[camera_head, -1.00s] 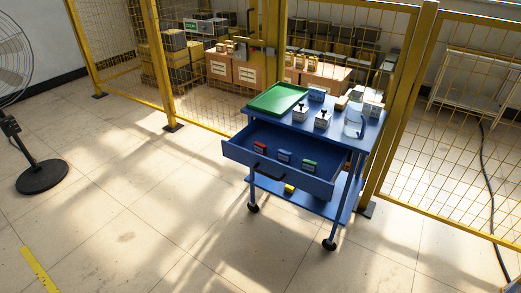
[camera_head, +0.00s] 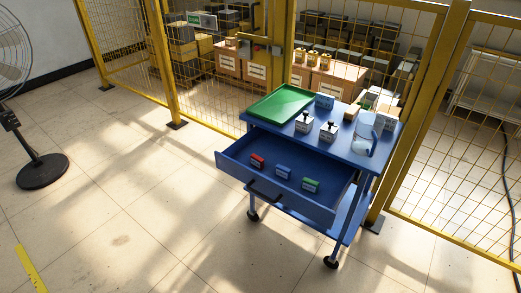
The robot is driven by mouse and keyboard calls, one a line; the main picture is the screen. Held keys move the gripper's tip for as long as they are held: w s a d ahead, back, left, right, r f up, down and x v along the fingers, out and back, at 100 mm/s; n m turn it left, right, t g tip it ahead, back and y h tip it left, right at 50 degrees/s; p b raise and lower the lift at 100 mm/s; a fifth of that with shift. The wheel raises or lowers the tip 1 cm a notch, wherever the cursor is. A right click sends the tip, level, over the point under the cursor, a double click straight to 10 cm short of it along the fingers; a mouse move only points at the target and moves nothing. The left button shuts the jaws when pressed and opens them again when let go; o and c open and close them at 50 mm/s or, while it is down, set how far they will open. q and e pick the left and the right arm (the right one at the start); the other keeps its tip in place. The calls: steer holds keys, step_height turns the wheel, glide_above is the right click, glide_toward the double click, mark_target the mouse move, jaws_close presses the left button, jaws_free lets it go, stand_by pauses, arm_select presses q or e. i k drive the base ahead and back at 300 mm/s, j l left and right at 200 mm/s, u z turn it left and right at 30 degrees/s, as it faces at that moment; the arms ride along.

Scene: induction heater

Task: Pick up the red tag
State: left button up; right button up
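The red tag (camera_head: 257,161) is a small red block with a pale label, in the open drawer (camera_head: 236,168) of the blue cart (camera_head: 346,150). It sits toward the left of the drawer. A blue tag (camera_head: 283,172) and a green tag (camera_head: 311,185) are to its right in a row, apart from it. Neither of my grippers shows in the head view.
On the cart top are a green tray (camera_head: 281,103), two white blocks with dark knobs (camera_head: 328,132), a blue box (camera_head: 324,101) and clear safety glasses (camera_head: 364,138). Yellow mesh fencing (camera_head: 176,70) stands behind. A fan (camera_head: 40,170) stands left. The floor in front is clear.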

mark_target(257, 162)
steer(key=i+l+u, duration=0.3)
steer(key=l, duration=0.35)
steer(key=i+l+u, duration=0.25)
steer(key=l, duration=0.45)
steer(key=i+l+u, duration=0.15)
steer(key=l, duration=0.25)
steer(key=i+l+u, duration=0.15)
steer(key=l, duration=0.25)
steer(key=i+l+u, duration=0.15)
steer(key=l, duration=0.25)
